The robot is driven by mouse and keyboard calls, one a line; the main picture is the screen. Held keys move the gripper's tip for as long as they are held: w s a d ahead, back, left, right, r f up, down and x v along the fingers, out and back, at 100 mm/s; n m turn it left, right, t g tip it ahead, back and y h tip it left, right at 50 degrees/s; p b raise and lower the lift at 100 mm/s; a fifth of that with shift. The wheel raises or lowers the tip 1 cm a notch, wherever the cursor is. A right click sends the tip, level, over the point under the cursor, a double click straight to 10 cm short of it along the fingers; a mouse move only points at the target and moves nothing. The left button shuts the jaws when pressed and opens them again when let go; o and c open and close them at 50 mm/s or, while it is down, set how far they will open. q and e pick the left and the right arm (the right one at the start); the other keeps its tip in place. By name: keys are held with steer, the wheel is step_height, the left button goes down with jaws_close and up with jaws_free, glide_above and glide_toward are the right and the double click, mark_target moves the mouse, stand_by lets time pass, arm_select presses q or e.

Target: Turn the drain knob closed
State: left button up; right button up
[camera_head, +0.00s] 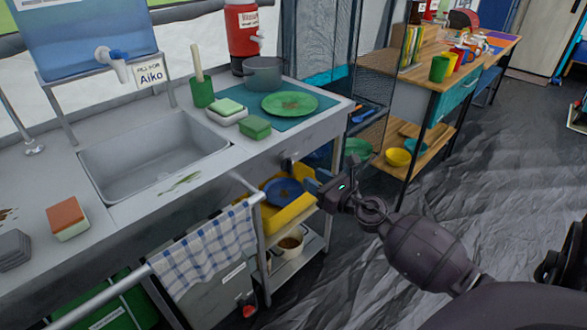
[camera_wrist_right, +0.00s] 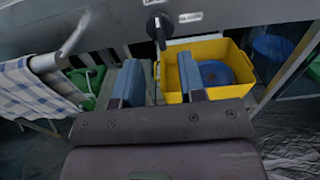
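The black drain knob (camera_wrist_right: 158,28) is on the grey front panel of the sink unit, beside a small white label. It also shows in the head view (camera_head: 289,161), below the counter edge. My right gripper (camera_wrist_right: 160,72) is open, with its two blue fingers apart and nothing between them. In the wrist view the knob appears above the gap between the fingertips, apart from them. In the head view my right gripper (camera_head: 312,184) is just right of and below the knob. My left gripper is not in view.
A towel rail with a checked cloth (camera_head: 207,250) sticks out left of the knob. A yellow bin (camera_wrist_right: 212,62) holding a blue plate stands below the panel. The sink basin (camera_head: 155,155) is set in the counter. A wooden shelf unit (camera_head: 440,80) stands to the right.

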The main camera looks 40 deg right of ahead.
mark_target(292, 167)
steer(key=w, duration=0.5)
steer(key=shift+w+a, duration=0.25)
steer(key=shift+w, duration=0.75)
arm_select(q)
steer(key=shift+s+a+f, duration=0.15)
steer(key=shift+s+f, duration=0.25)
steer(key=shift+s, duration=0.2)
arm_select(e)
steer(key=shift+w, duration=0.25)
steer(key=shift+a, duration=0.1)
jaws_close()
